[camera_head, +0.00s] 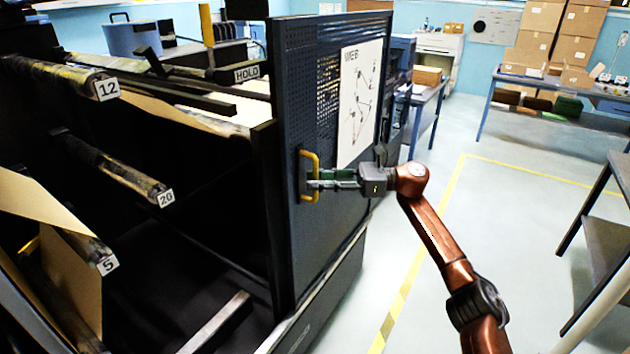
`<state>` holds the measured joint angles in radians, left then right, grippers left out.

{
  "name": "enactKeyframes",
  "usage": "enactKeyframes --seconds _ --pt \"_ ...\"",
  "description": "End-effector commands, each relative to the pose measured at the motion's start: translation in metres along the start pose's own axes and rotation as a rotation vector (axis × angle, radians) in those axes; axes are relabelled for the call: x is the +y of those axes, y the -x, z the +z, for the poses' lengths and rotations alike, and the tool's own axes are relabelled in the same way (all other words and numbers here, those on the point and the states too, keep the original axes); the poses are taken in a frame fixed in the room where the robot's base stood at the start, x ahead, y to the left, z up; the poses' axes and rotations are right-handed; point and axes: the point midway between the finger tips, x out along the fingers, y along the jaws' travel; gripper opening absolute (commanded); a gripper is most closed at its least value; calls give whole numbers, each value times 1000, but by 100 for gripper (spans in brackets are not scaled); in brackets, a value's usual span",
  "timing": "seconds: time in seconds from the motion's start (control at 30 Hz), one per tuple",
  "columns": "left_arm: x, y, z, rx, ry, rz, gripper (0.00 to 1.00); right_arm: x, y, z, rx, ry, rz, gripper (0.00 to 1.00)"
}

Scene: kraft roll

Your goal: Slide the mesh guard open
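The mesh guard (300,90) is a dark blue upright panel with a perforated area and a white "WEB" diagram sheet (359,103) on it. A yellow D-shaped handle (315,160) is on the guard's near left part. My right gripper (312,180) reaches in from the right at the handle. Its fingers lie close together at the handle's bar and look shut on it. The fingertips partly cover the handle. Left of the guard, the machine's dark interior is exposed. My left gripper is not in view.
A dark frame post (268,190) stands at the guard's left edge. The floor (500,250) at right is clear up to the tables.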

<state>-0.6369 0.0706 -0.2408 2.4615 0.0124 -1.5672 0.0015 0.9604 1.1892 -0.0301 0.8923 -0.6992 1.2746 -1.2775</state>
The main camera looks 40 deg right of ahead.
Motion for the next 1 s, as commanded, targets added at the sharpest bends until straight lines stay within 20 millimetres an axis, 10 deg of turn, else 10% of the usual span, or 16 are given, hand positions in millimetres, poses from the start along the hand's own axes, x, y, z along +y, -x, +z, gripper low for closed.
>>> enactKeyframes --seconds 0.5,1.0 --pt "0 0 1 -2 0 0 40 -1 97 0 1 0 -2 28" --pt "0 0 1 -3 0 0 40 0 113 0 0 0 -1 28"
